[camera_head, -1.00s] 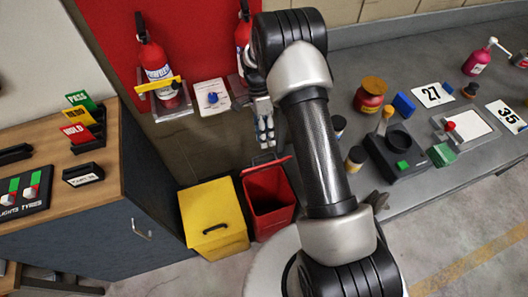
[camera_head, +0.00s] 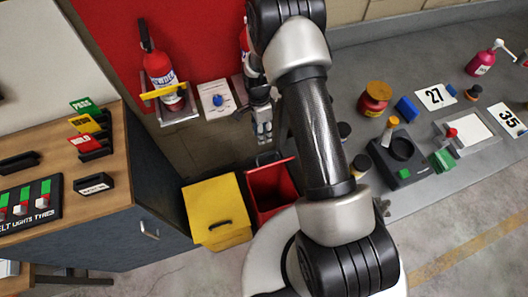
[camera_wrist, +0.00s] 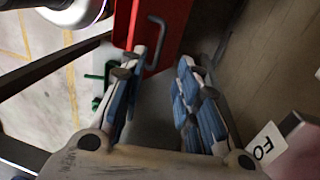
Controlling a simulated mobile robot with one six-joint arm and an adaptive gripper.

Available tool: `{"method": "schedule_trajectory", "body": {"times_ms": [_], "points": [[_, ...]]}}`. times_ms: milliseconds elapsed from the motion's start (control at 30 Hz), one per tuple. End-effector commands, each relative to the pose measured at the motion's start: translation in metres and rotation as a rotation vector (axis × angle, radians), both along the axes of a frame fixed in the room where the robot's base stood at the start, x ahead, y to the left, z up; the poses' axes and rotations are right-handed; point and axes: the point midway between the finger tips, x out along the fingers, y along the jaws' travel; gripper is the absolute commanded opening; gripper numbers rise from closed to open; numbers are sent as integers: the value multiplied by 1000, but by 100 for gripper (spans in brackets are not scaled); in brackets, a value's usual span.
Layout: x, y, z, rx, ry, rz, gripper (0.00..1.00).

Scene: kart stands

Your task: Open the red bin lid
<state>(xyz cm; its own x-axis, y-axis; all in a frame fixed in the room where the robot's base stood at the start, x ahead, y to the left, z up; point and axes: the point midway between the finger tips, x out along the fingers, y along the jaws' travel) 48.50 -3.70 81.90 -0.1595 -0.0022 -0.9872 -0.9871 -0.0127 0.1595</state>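The red bin (camera_head: 285,208) stands beside the yellow bin, and its dark inside shows in the head view. Its red lid (camera_head: 285,165) is raised and tilted up at the back edge, with a dark handle (camera_head: 266,157) on it. The wrist view shows a red panel of the bin (camera_wrist: 172,20) with the grey handle (camera_wrist: 158,42) just beyond the fingertips. My gripper (camera_head: 264,138) is above and behind the lid, pointing down. In the wrist view its blue-padded fingers (camera_wrist: 163,68) are apart with nothing between them. I cannot tell whether a finger touches the handle.
The yellow bin (camera_head: 216,208) is closed, left of the red one. A wooden-topped cabinet (camera_head: 60,145) stands further left. A grey counter (camera_head: 440,150) with several items is on the right. A fire extinguisher (camera_head: 163,80) hangs on the red wall panel behind.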

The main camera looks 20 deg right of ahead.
Motion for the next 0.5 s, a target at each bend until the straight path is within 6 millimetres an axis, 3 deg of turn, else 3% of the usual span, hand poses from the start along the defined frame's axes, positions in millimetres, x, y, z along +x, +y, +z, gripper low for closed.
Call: {"method": "schedule_trajectory", "body": {"times_ms": [33,200,500], "points": [[-3,0,-15,0,3,0,30],[-9,0,-52,0,3,0,30],[-16,0,-101,0,0,0,30]]}}
